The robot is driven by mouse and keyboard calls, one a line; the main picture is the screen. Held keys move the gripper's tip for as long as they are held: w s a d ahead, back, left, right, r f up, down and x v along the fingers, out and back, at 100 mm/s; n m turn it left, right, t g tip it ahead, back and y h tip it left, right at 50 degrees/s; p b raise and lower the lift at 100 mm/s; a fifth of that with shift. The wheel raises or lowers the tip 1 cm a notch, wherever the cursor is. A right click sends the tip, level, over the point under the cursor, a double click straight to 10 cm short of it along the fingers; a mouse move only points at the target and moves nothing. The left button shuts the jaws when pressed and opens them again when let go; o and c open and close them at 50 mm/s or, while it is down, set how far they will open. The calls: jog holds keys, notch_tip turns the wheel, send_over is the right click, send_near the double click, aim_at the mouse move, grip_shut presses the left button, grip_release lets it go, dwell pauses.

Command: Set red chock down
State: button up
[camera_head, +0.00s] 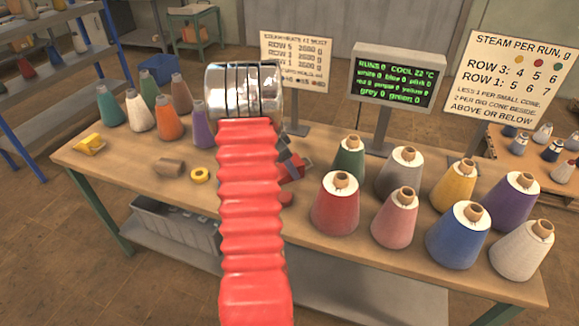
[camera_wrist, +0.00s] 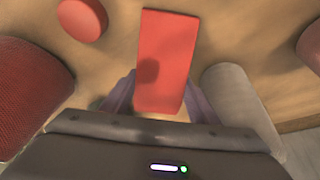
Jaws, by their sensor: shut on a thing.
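The red chock (camera_wrist: 167,55) is a flat-faced red block between the two fingers of my gripper (camera_wrist: 160,98) in the wrist view. The fingers are shut on it, one on each side. In the head view the chock (camera_head: 293,168) shows just right of my red sleeved arm, which hides part of it and of my gripper (camera_head: 284,158). It is over the middle of the wooden table (camera_head: 325,262). I cannot tell whether its underside touches the tabletop.
A red disc (camera_wrist: 82,18) lies close to the chock. The red cone (camera_head: 336,205) and green cone (camera_head: 349,160) stand close on the right, with several more cones beyond. A brown tube (camera_head: 170,167) and yellow ring (camera_head: 200,175) lie left.

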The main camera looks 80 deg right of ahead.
notch_tip(320, 180, up, 18)
dwell(0.6)
dwell(0.8)
